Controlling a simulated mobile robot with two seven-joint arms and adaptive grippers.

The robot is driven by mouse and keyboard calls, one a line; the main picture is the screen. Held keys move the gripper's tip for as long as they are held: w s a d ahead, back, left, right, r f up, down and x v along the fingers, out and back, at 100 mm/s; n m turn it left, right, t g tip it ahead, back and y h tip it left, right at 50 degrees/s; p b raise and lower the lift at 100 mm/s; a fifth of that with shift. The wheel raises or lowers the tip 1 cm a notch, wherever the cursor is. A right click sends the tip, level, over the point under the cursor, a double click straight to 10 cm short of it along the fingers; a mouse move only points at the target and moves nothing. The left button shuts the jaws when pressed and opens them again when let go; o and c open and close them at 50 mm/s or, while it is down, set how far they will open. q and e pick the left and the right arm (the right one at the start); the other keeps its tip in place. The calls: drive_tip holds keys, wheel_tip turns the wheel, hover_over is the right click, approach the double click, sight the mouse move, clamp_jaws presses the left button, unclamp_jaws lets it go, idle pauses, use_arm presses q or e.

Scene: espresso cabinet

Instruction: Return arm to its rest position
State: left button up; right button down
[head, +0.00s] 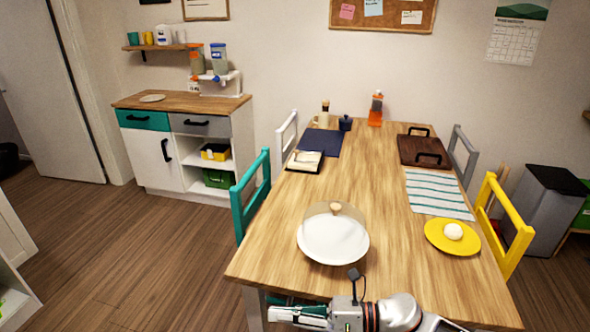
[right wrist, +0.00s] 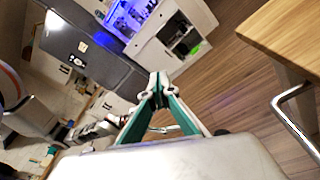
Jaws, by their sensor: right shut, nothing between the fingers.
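My right arm comes in at the bottom of the head view, by the front edge of the wooden table (head: 290,215). My right gripper (head: 272,314) points left there, just off the table edge. In the right wrist view its green-lined fingers (right wrist: 158,84) meet at the tips, shut with nothing between them. The wrist view looks past the fingers to the floor and cabinets. My left gripper is not in the head view.
The table edge and a metal leg (right wrist: 292,112) are close to my right gripper. A white plate with a clear cover (head: 334,240) and a yellow plate (head: 452,237) stand near the table front. Teal (head: 237,190) and yellow (head: 514,232) chairs flank it. Floor at left is clear.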

drive_tip(key=w+d+f+m+t+h, duration=0.1)
drive_tip(key=d+f+m+t+h, duration=0.2)
drive_tip(key=m, duration=0.6)
drive_tip(key=d+m+t+h, duration=0.1)
drive_tip(key=d+m+t, duration=0.2)
drive_tip(key=m+t, duration=0.45)
drive_tip(key=w+d+f+m+t+h, duration=0.1)
drive_tip(key=d+f+m+t+h, duration=0.2)
drive_tip(key=m, duration=0.8)
drive_tip(key=s+d+f+m+g+h, duration=0.4)
drive_tip(key=s+d+f+m+h, duration=0.2)
drive_tip(key=s+d+f+m, duration=0.7)
drive_tip(key=shift+d+f+m+g+h, duration=0.35)
drive_tip(key=shift+d+f+h, duration=0.05)
drive_tip(key=shift+d+f, duration=0.15)
